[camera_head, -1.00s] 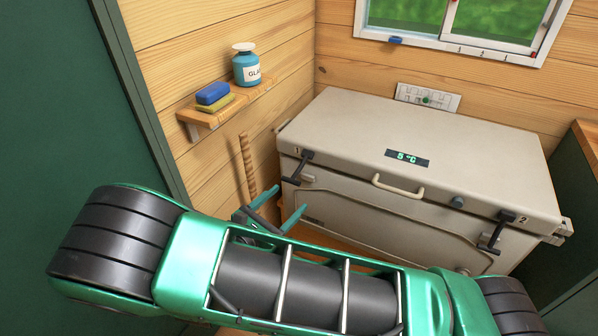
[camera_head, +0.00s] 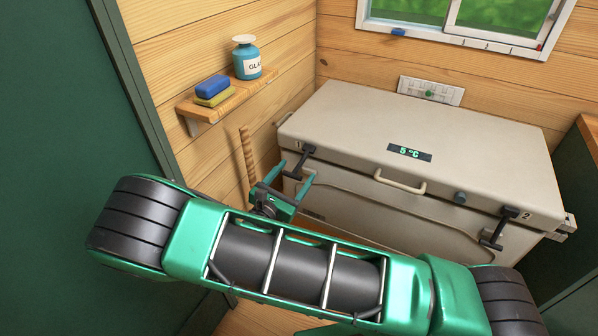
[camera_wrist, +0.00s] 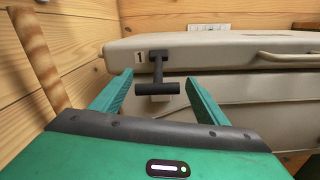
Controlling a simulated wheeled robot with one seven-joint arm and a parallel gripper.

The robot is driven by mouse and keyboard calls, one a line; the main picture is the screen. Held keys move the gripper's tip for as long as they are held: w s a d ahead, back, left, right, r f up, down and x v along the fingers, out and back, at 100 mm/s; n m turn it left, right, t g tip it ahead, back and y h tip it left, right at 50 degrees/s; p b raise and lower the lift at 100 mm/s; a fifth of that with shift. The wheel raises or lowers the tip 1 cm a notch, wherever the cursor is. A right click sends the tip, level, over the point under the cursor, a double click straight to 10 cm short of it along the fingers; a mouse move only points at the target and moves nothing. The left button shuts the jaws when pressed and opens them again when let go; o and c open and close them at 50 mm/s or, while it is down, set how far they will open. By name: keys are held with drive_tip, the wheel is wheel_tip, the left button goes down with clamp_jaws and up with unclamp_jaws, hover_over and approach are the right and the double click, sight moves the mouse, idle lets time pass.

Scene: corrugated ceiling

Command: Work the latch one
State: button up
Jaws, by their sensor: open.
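Latch one is a black T-shaped handle (camera_head: 298,163) under the lid edge at the left front of the beige cooler (camera_head: 345,215), beside the printed "1". In the wrist view the latch (camera_wrist: 157,88) hangs down with its crossbar level, ahead of and between my two green fingers. My gripper (camera_head: 291,177) is open, its fingertips on either side of the latch in the picture. In the wrist view my gripper (camera_wrist: 155,92) shows no visible contact with the latch. The cooler's lid (camera_wrist: 230,44) is shut.
A second black latch (camera_head: 497,228) sits at the cooler's right front, beside "2". A wooden stick (camera_head: 248,155) leans by the left wall, close to my gripper. A shelf (camera_head: 240,100) above holds a bottle (camera_head: 247,60) and sponges (camera_head: 213,89).

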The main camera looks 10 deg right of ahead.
drive_tip(key=shift+w+d, duration=0.3)
drive_tip(key=shift+w, duration=0.1)
